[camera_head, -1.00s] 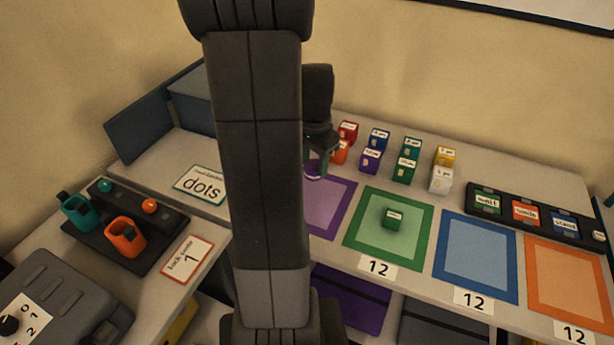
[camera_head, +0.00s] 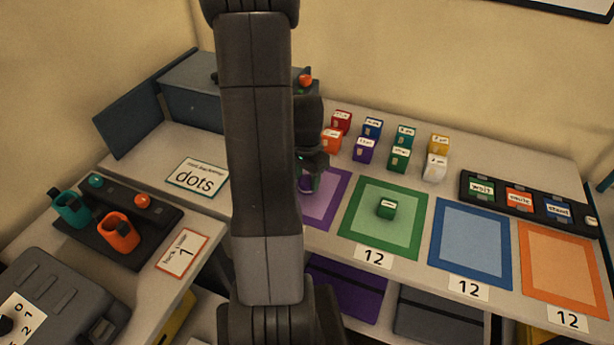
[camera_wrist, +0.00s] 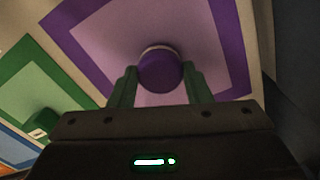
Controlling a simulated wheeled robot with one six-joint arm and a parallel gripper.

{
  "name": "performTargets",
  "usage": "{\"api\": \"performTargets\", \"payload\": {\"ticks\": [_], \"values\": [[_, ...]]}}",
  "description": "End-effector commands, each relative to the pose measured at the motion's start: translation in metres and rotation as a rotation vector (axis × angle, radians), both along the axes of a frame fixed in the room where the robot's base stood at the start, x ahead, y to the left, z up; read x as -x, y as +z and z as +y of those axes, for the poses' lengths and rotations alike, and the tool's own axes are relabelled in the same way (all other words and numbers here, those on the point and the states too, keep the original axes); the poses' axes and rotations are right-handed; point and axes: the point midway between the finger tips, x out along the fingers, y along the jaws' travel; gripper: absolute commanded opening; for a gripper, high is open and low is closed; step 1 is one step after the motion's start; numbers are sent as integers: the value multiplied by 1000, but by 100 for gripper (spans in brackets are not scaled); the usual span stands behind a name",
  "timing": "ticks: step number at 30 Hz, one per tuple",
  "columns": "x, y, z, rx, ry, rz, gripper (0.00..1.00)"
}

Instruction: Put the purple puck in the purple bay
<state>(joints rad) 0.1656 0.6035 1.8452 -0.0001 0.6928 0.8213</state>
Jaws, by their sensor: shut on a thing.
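The purple puck (camera_wrist: 160,72) is between the two green fingers of my gripper (camera_wrist: 161,86) in the wrist view, and the gripper is shut on it. The puck has a pale rim on its far side. The purple bay (camera_wrist: 92,62), a purple-bordered square with a lilac middle, lies behind the puck. In the head view the purple bay (camera_head: 337,197) is partly hidden by my arm, and my gripper (camera_head: 309,183) is low over it. I cannot tell whether the puck touches the bay.
The blue bay (camera_head: 470,243) and orange bay (camera_head: 562,265) are empty. Several colored blocks stand behind the bays. A dark tray (camera_head: 570,215) with labelled blocks is at the right.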

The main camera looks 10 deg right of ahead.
Motion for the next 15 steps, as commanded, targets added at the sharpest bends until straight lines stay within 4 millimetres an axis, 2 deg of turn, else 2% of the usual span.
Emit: {"api": "performTargets", "payload": {"ticks": [7, 8, 10, 11, 15], "values": [[0, -4, 0, 0, 0, 0, 20], [0, -3, 0, 0, 0, 0, 48], [0, -3, 0, 0, 0, 0, 62], [0, -3, 0, 0, 0, 0, 66], [0, -3, 0, 0, 0, 0, 66]]}}
